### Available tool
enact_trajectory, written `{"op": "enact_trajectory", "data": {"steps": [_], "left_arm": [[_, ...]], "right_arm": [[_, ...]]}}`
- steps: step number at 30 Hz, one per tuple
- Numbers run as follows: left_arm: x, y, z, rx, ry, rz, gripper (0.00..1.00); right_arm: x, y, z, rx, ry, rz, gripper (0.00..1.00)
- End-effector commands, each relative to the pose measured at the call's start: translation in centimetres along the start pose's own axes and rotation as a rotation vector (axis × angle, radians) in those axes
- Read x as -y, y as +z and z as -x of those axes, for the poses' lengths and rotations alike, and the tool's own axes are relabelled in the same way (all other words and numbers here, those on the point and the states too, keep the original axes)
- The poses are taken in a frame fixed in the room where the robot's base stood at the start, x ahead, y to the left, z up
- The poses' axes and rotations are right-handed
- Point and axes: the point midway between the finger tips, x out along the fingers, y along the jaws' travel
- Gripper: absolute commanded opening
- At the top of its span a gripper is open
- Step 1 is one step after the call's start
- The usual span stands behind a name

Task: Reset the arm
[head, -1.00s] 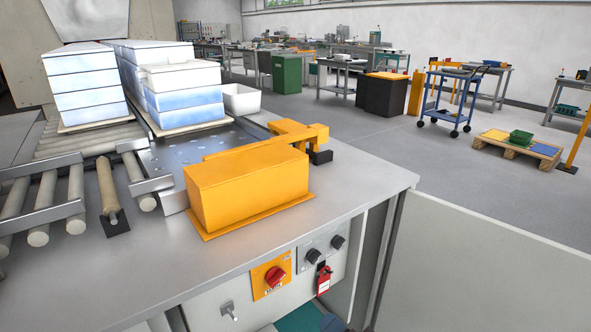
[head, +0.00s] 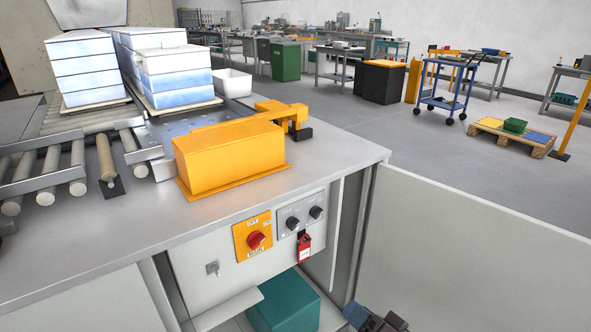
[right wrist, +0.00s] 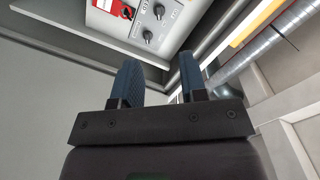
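My right gripper (head: 360,316) shows at the bottom edge of the head view, in front of the open cabinet under the bench. Its fingers are dark blue. In the right wrist view the two fingers (right wrist: 160,72) stand apart with nothing between them, and the control panel (right wrist: 150,18) lies beyond them. An orange box unit with an orange arm (head: 228,160) sits on the metal bench top. My left gripper is not in view.
Rollers (head: 78,168) and stacked blue-white trays (head: 180,75) stand at the left. A teal box (head: 283,303) sits inside the cabinet. An open grey door (head: 460,250) stands at the right. Open floor lies behind, with a blue trolley (head: 447,88).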

Motion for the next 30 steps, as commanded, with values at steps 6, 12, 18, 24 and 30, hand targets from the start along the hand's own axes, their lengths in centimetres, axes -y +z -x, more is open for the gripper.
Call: {"op": "enact_trajectory", "data": {"steps": [6, 12, 18, 24, 30], "left_arm": [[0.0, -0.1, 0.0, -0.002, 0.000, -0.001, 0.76], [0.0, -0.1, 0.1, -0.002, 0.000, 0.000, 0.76], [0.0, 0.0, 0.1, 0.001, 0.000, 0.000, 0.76], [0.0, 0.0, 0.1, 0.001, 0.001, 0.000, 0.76], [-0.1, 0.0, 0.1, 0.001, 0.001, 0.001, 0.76]], "right_arm": [[-2.3, -2.4, 1.7, 0.032, 0.040, 0.097, 0.39], [-3.8, -0.1, 5.4, 0.070, 0.099, 0.196, 0.39], [-5.2, 2.4, 10.1, 0.123, 0.172, 0.332, 0.39], [-6.5, 5.5, 17.0, 0.216, 0.279, 0.528, 0.39], [-6.8, 7.9, 24.7, 0.341, 0.392, 0.747, 0.39]]}}
